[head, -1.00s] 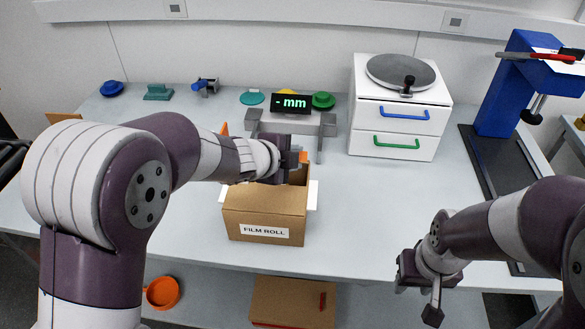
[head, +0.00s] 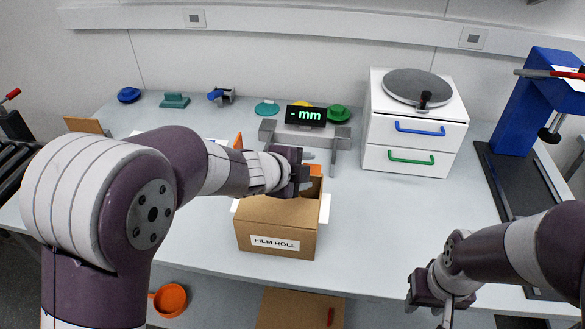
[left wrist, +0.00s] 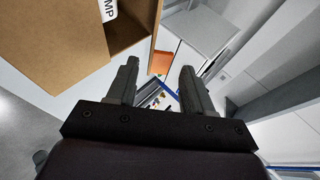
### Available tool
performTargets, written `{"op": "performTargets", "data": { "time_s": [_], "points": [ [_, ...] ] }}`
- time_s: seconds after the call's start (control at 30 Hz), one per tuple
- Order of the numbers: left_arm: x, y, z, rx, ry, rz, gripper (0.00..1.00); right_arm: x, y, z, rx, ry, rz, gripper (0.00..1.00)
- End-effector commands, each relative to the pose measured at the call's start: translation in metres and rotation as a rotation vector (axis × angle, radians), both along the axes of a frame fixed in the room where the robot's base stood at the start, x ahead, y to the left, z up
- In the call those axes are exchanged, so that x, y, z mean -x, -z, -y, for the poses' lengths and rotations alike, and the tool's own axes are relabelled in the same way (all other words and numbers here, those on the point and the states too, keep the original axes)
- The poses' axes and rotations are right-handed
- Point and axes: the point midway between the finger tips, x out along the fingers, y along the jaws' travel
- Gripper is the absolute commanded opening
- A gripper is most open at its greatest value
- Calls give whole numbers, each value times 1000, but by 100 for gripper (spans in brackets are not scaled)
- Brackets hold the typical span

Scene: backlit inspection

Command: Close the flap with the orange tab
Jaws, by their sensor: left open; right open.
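An open cardboard box (head: 275,222) labelled FILM ROLL stands near the front edge of the table, with a white flap at its right side. An orange patch (head: 315,170), probably the tab, shows at the box's back right. My left gripper (head: 307,170) is open just over the back of the box, beside this patch. In the left wrist view an orange patch (left wrist: 163,62) shows beyond and between the open fingers, next to a cardboard edge; contact is not visible. Another orange piece (head: 238,141) stands behind my left arm. My right gripper (head: 428,312) is open and empty at lower right, away from the box.
A grey gauge stand with a green-lit display (head: 306,116) is behind the box. A white drawer unit (head: 410,135) stands back right, a blue press (head: 535,105) far right. Table to the right of the box is clear. An orange pan (head: 170,300) is below the table.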

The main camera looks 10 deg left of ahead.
Motion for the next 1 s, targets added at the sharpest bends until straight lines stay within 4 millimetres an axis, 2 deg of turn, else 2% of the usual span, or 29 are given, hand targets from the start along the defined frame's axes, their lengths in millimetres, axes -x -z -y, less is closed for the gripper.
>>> {"op": "performTargets", "data": {
  "time_s": [0.2,0.4,0.57,0.77,0.8,0.93,0.97,1.0],
  "points": [
    [40,-40,-22,0,-2,3,51,0,-25,0,0,0,0,43],
    [72,-63,-38,-2,-2,0,51,0,-41,0,0,0,0,43],
    [82,-67,-42,0,-1,-1,51,0,-44,0,0,0,0,43],
    [83,-66,-42,0,0,-1,51,0,-43,0,0,0,0,43],
    [83,-66,-42,0,0,-1,48,0,-43,0,0,0,0,43],
    [82,-73,-45,0,-6,-4,6,0,-52,0,0,0,0,43],
    [82,-76,-46,0,-10,-10,0,0,-56,0,0,0,0,43],
    [81,-79,-49,1,-17,-21,0,0,-62,0,0,0,0,43]
  ]
}}
